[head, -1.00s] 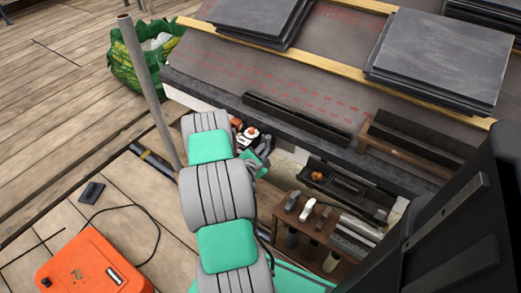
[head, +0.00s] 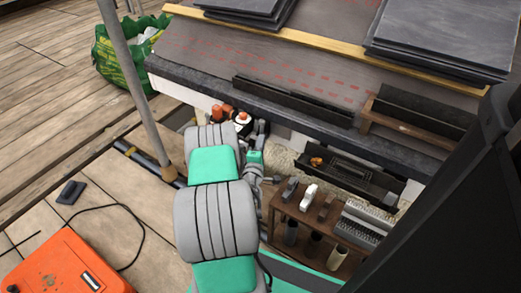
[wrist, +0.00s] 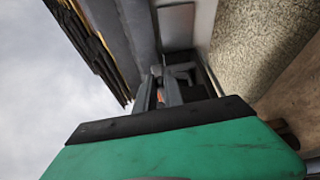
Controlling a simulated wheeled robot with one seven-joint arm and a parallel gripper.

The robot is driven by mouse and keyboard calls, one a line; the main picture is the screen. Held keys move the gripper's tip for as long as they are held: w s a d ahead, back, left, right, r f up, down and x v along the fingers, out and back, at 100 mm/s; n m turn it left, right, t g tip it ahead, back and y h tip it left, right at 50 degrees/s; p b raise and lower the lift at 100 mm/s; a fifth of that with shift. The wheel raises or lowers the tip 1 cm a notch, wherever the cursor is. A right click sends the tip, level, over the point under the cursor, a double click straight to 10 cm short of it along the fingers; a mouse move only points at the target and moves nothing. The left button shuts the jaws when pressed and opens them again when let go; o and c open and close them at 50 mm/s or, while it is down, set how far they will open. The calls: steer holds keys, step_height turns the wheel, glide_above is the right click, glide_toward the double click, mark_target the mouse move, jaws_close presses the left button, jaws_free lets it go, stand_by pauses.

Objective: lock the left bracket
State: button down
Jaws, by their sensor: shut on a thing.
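My gripper shows in the wrist view (wrist: 168,95), with its two dark fingers close together around a small orange piece (wrist: 160,96). A grey bracket-like part (wrist: 181,72) lies just beyond the fingertips, against the wall under the eave. I cannot tell whether the orange piece belongs to it. In the head view, my arm covers most of the gripper. Orange-and-white parts (head: 243,118) show beside the arm's far end, below the roof edge; which of them is the left bracket is unclear.
A metal pole (head: 130,75) stands left of my arm. A dark tray (head: 352,180) and a wooden tool rack (head: 315,222) are on the right. A black channel (head: 292,100) lies along the roof edge. An orange case (head: 62,265) and a cable lie front left.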

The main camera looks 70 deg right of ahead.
steer(key=shift+f+m+b, duration=0.25)
steer(key=shift+m+b, duration=0.25)
steer(key=shift+b, duration=0.25)
steer(key=c, duration=1.4)
jaws_free()
steer(key=shift+c, duration=0.2)
steer(key=v, duration=0.7)
steer(key=shift+s+a+f, duration=0.15)
steer(key=shift+a, duration=0.25)
steer(key=shift+p, duration=0.3)
